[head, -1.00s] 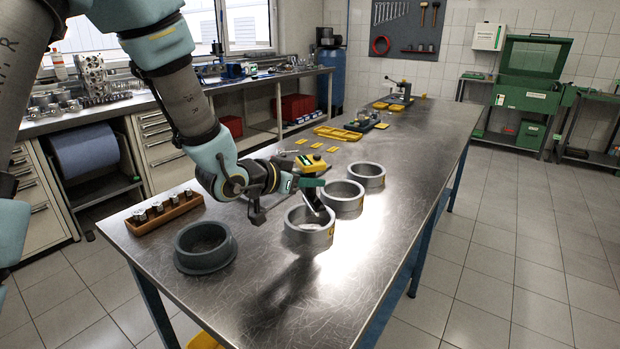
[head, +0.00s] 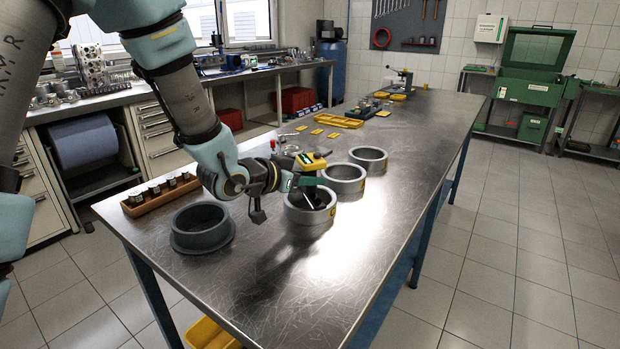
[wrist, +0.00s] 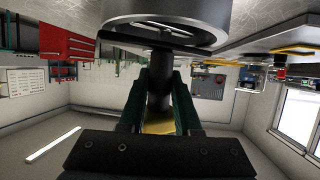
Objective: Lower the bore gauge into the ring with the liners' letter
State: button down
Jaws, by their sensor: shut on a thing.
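My gripper (head: 300,182) is shut on the bore gauge (head: 311,160), which has a yellow and green head and a dark stem. The stem leans and its lower end shows inside the opening of the nearest grey ring (head: 309,220). Whether it touches the ring's wall I cannot tell. Two more grey rings, a middle one (head: 345,187) and a far one (head: 369,166), stand in a row behind it. No letter on the rings is readable. In the wrist view the gauge's dark stem (wrist: 159,92) runs between my fingers toward a ring (wrist: 222,45).
A dark flanged ring (head: 202,250) stands left of the nearest ring. A wooden block with several metal pieces (head: 160,196) lies at the bench's left edge. Yellow trays (head: 338,121) lie farther back. The steel bench (head: 390,215) is clear on the right.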

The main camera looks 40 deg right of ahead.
jog(key=shift+f, duration=0.1)
dwell(0.5)
jog(key=c, duration=0.5)
grip_release()
jog(key=shift+f, duration=0.1)
jog(key=shift+a, duration=0.1)
jog(key=b+v, duration=0.2)
jog(key=v, duration=0.8)
jog(key=shift+a+r, duration=0.25)
